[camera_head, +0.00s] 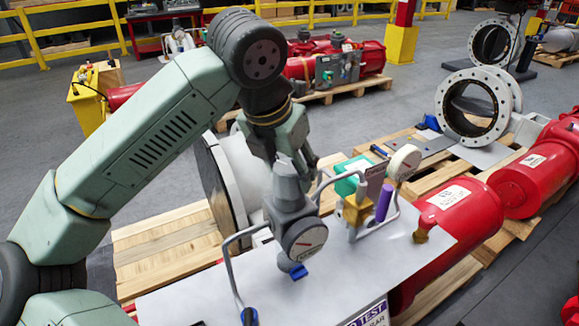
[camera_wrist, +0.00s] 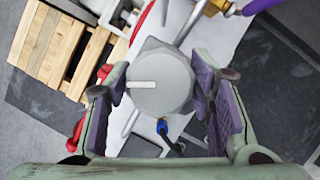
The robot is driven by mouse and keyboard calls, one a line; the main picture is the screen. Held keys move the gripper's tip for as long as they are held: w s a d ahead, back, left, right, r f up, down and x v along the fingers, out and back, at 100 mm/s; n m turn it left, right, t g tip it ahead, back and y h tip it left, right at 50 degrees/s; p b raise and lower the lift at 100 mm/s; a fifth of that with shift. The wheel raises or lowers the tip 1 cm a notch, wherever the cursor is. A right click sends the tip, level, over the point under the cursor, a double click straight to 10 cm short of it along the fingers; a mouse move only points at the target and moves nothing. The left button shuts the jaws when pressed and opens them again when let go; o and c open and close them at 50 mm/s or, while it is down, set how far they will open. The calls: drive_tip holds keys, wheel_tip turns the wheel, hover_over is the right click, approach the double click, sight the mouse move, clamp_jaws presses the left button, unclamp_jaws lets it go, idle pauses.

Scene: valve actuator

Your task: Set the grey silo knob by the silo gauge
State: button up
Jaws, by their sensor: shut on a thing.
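The grey knob (camera_wrist: 160,82) fills the middle of the wrist view, with a white pointer bar on its top aimed left in the picture. The fingers of my gripper (camera_wrist: 160,88) are on both sides of it, purple pads inward, shut on it. In the head view my gripper (camera_head: 287,158) reaches down onto the grey body from above; the fingers partly hide the knob there.
A second gauge (camera_head: 404,162), a green box (camera_head: 350,176) and a purple handle (camera_head: 384,203) stand to the right. Bent grey tubes rise close around the knob from the metal plate (camera_head: 210,291). A red cylinder (camera_head: 462,217) lies at the right.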

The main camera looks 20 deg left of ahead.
drive_tip(key=shift+m+b, duration=0.3)
drive_tip(key=m+h+b, duration=0.1)
drive_tip(key=m+b, duration=0.1)
drive_tip(key=shift+f+m, duration=0.1)
drive_tip(key=shift+m, duration=0.2)
drive_tip(key=m+g, duration=0.1)
drive_tip(key=m, duration=0.1)
drive_tip(key=m+h+b, duration=0.1)
drive_tip(key=m, duration=0.1)
drive_tip(key=shift+m+g+h, duration=0.3)
drive_tip(key=shift+g, duration=0.1)
drive_tip(key=m, duration=0.2)
drive_tip(key=m+g, duration=0.1)
drive_tip(key=m, duration=0.1)
drive_tip(key=shift+r+g+h, duration=0.2)
drive_tip(key=shift+g+h, duration=0.1)
drive_tip(key=shift+m+g+p, duration=0.6)
drive_tip(key=shift+m+p, duration=0.45)
drive_tip(key=shift+m, duration=0.85)
drive_tip(key=shift+f, duration=0.1)
drive_tip(key=o, duration=1.1)
drive_tip(key=shift+o, duration=0.2)
